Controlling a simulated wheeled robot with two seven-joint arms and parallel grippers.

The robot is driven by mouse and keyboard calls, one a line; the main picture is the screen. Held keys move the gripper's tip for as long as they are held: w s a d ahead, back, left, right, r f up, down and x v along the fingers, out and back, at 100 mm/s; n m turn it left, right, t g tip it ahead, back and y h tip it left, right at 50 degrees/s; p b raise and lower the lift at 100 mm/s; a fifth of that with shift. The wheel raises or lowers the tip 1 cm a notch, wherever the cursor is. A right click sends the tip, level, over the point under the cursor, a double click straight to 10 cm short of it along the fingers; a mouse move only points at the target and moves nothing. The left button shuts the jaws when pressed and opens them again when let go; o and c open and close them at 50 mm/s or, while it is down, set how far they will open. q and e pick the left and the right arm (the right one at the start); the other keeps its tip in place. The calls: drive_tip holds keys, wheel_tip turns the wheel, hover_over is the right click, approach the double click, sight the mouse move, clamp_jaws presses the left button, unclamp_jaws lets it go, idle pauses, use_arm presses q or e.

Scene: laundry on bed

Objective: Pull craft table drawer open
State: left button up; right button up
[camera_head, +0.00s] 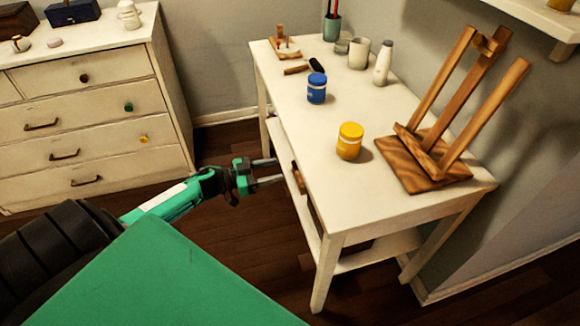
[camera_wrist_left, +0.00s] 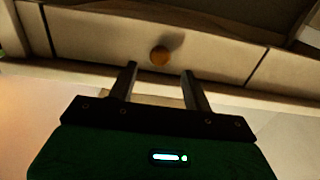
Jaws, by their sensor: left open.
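The white craft table (camera_head: 330,190) stands right of centre in the head view. The wrist view shows its drawer front (camera_wrist_left: 215,58) between two dark seams, with a small round wooden knob (camera_wrist_left: 160,56). A wooden handle part (camera_head: 298,178) shows on the table's left side in the head view. My left gripper (camera_head: 280,170) is open and empty, pointing at that side. In the wrist view its two fingers (camera_wrist_left: 159,68) lie either side of the knob's line, with the knob seeming just beyond the tips. Contact cannot be made out. The drawer appears closed. My right gripper is not visible.
On the tabletop stand a yellow jar (camera_head: 349,142), a blue jar (camera_head: 316,88), a wooden easel (camera_head: 440,150), a white bottle (camera_head: 383,64) and cups. A cream dresser (camera_head: 90,125) stands at left. Dark floor (camera_head: 225,235) lies open between dresser and table.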

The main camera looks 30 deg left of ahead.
sight(293, 166)
use_arm(q)
drive_tip(key=x, duration=0.5)
drive_tip(key=shift+w+d, duration=0.3)
clamp_jaws()
